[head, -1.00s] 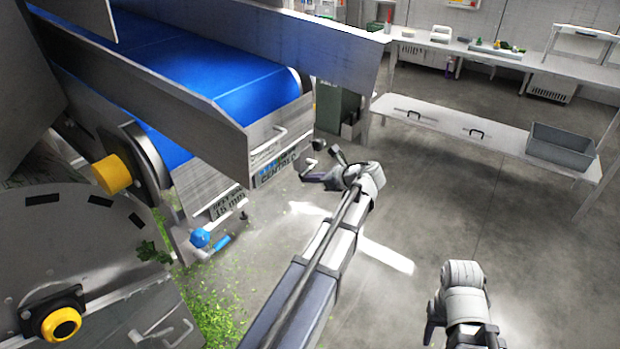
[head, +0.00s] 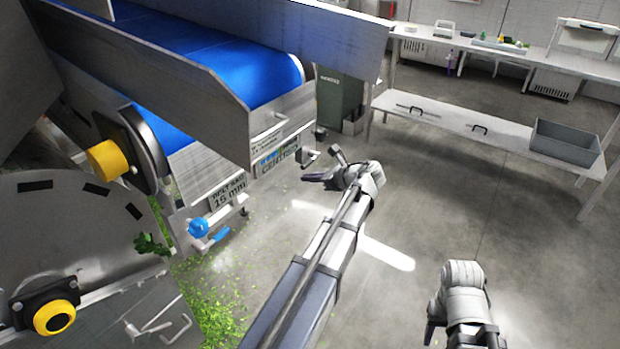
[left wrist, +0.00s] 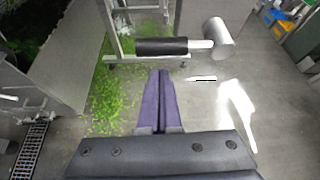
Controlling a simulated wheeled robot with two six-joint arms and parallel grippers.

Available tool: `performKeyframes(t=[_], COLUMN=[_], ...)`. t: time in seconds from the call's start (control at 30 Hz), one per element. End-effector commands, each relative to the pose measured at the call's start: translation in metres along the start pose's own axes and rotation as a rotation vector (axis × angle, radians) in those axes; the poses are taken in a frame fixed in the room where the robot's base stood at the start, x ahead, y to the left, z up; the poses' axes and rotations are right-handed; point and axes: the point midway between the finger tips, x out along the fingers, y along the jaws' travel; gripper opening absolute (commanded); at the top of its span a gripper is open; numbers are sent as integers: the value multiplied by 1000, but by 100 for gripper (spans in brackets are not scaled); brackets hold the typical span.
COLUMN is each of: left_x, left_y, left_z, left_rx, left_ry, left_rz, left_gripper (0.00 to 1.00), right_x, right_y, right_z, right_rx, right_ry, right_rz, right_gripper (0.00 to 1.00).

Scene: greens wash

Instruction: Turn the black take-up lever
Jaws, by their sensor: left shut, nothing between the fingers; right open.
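A black lever grip (left wrist: 162,46) lies level across the left wrist view, on a bare metal rod that ends at a grey cylinder (left wrist: 218,35) on its right. My left gripper (left wrist: 160,72) has its purple fingers shut together and empty, pointing at the grip from just below it in that view. Whether they touch it I cannot tell. In the head view my left gripper (head: 320,177) is near the end of the conveyor; the lever is not clear there. My right gripper (head: 431,331) is low at the right, open, with its fingers mostly hidden.
A blue-belted conveyor (head: 200,50) with metal side walls fills the upper left. A drum with a yellow knob (head: 54,317) stands at lower left. A blue valve (head: 198,228) sits low on the frame. Greens litter the floor (head: 215,300). A grey bin (head: 566,143) rests on a shelf; floor between is clear.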

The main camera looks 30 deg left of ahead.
Motion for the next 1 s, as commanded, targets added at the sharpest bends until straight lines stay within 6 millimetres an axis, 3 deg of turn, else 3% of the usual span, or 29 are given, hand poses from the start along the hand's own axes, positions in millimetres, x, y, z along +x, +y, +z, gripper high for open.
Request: performKeyframes(t=[0.03,0.1,0.6,1.0], left_x=[6,-10,-88,-98], left_y=[1,-1,-4,-4], left_z=[-10,-2,-3,-5], left_rx=[0,2,1,0], left_ry=[0,1,0,0], left_rz=[0,-3,-2,0], left_gripper=[0,0,0,0], right_x=[11,-3,-38,-40], right_y=[-1,0,3,3], right_z=[-1,0,2,2], right_rx=[0,0,1,1], right_ry=[0,0,0,0], right_rz=[1,1,-3,-3], right_gripper=[50,50,50,50])
